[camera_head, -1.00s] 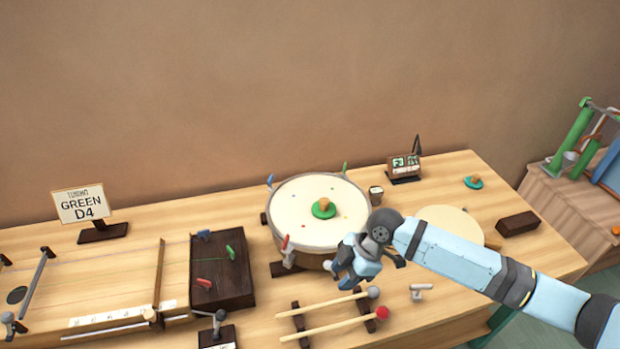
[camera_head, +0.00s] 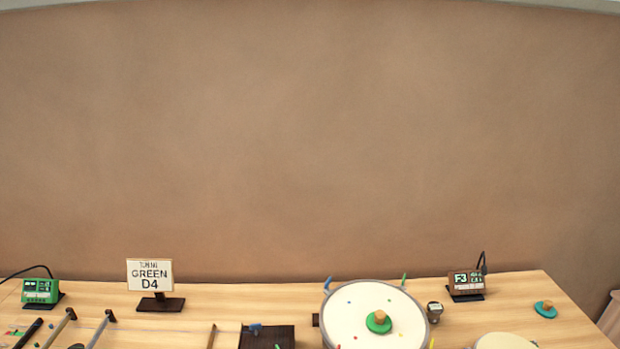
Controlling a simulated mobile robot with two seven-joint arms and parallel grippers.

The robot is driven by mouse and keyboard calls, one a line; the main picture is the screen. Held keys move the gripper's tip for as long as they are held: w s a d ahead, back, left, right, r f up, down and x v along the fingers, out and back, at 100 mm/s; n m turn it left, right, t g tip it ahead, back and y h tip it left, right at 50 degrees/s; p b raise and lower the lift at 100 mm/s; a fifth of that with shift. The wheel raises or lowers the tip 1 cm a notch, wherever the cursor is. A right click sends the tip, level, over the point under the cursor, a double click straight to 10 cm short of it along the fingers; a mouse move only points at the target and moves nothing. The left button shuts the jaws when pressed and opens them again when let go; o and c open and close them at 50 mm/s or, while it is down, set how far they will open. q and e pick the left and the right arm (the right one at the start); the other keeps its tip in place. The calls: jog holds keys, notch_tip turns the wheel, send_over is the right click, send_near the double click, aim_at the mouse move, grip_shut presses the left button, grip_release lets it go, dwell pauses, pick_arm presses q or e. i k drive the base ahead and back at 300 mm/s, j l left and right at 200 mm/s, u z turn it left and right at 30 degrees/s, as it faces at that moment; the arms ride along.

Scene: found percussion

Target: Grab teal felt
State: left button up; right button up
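The teal felt (camera_head: 545,309) is a small flat teal disc with a tan knob on top. It lies on the tabletop at the far right, to the right of the red-brown tuner box. A similar green felt (camera_head: 379,321) with a tan knob rests on the white drum head (camera_head: 352,328). Neither of my grippers shows in the head view now, so their state is hidden.
A red-brown tuner box (camera_head: 466,283) and a green one (camera_head: 41,291) stand on the wooden table (camera_head: 228,296). A sign reading GREEN D4 (camera_head: 150,275) stands at the left. A small dark cup (camera_head: 434,311) is beside the drum. Table around the teal felt is clear.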

aim_at(545, 309)
jog(key=z, duration=1.75)
jog(key=i+l, duration=0.1)
jog(key=l, duration=0.25)
jog(key=i+l+z, duration=0.1)
jog(key=l, duration=0.3)
jog(key=i+l+z, duration=0.6)
jog(key=i+l, duration=0.2)
jog(key=i+l+z, duration=0.15)
jog(key=i, duration=0.6)
jog(key=i+l+z, duration=0.1)
jog(key=i, duration=0.65)
jog(key=i+l+u, duration=0.1)
jog(key=i+u, duration=0.2)
jog(key=u, duration=0.15)
jog(key=i+l+u, duration=0.15)
jog(key=u, duration=0.3)
jog(key=i+l+u, duration=0.45)
jog(key=i+u, duration=0.1)
jog(key=u, duration=0.3)
jog(key=l+u, duration=0.1)
jog(key=u, duration=0.25)
jog(key=i+l+u, duration=0.1)
jog(key=u, duration=0.3)
jog(key=l+u, duration=0.15)
jog(key=u, duration=0.25)
jog(key=i, duration=0.05)
